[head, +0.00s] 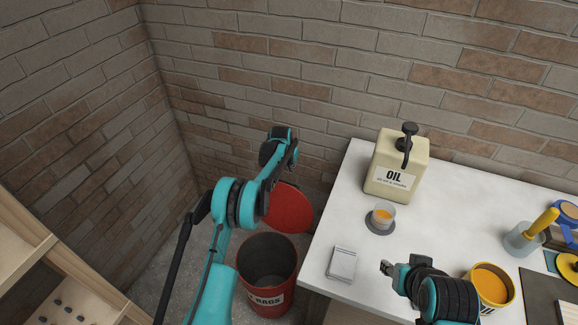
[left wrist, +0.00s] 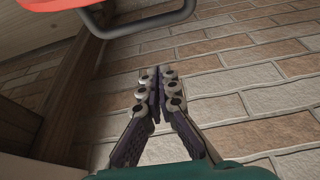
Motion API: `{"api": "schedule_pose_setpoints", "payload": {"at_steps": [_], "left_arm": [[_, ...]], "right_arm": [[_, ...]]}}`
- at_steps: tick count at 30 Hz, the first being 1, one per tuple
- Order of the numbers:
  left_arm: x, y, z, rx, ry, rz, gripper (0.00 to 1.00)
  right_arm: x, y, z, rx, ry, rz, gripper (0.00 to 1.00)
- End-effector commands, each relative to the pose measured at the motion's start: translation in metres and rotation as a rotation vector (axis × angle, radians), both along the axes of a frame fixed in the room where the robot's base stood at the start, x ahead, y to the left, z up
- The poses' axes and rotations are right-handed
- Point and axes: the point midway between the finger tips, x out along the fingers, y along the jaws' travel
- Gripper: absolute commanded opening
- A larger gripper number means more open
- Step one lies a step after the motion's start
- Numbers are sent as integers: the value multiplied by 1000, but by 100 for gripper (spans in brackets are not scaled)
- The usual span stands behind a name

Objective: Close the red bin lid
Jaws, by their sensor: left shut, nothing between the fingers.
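The red bin (head: 267,290) stands on the floor left of the table, with lettering partly reading "RAGS" on its front. Its mouth is uncovered, and its round red lid (head: 290,210) stands raised at the back, partly hidden by my left arm. My left gripper (head: 280,150) is above and behind the lid, near the brick wall and apart from the lid. In the left wrist view its fingers (left wrist: 157,80) are shut and empty; a red surface with a grey handle (left wrist: 145,22), likely the lid, shows at upper left. My right gripper (head: 388,268) is over the table's front; its jaw state is unclear.
The white table (head: 335,215) holds an oil can (head: 396,165), a small cup (head: 383,216), a grey box (head: 342,263) and an orange-filled tin (head: 490,286). Brick walls close off the back and left. A wooden shelf (head: 40,265) stands at lower left.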

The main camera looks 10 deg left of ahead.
Motion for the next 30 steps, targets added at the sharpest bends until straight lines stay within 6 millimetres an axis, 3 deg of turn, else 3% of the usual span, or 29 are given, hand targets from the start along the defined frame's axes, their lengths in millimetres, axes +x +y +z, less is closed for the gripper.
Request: {"api": "schedule_pose_setpoints", "payload": {"at_steps": [5,16,30], "left_arm": [[10,-3,-31,0,0,0,0],[-25,5,-27,0,0,1,0],[-30,6,-26,0,-1,0,0]], "right_arm": [[0,0,-11,0,0,0,40],[0,0,-20,0,0,0,40],[0,0,-21,0,0,0,40]]}}
